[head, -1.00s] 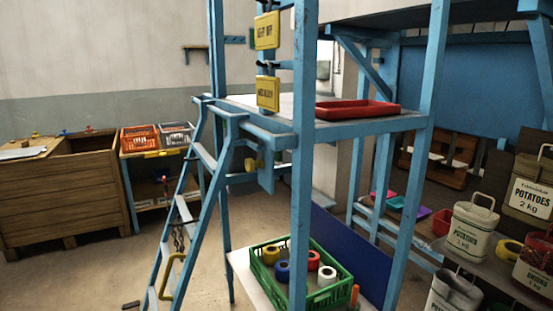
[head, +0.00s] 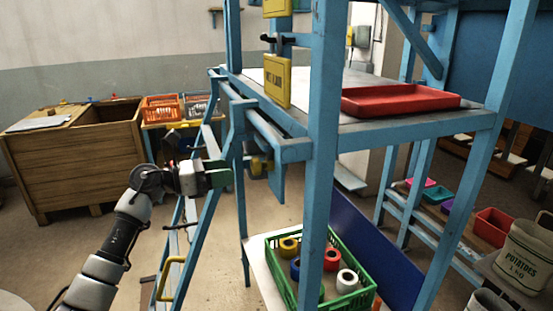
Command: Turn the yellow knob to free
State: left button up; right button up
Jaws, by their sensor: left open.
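A small gap shows between the fingers and the knob, and nothing shows between the fingers. The knob's setting and any marking are too small to read. My right gripper is not in view.
A blue post (head: 324,150) stands right of the knob. A red tray (head: 400,100) lies on the platform above. A green crate (head: 366,294) with several tape rolls is below. A wooden bin (head: 80,165) stands at left.

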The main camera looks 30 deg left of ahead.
aim_at(252, 168)
pick_arm(q)
jog(key=w+d+p, duration=0.2)
jog(key=d, duration=0.1)
jog(key=shift+w+d+r, duration=0.15)
jog(key=shift+w+r, duration=0.25)
jog(key=x, duration=0.1)
jog(key=p+x, duration=0.1)
jog(key=x, duration=0.2)
jog(key=shift+w+f, duration=0.2)
jog(key=shift+f, duration=0.1)
jog(key=shift+w+d+p, duration=0.25)
jog(key=shift+w+p, duration=0.05)
jog(key=shift+p, duration=0.05)
jog(key=shift+f, duration=0.1)
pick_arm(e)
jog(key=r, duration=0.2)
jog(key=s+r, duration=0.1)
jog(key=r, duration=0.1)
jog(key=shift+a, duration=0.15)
pick_arm(q)
jog(key=c, duration=0.9)
jog(key=shift+c, duration=0.2)
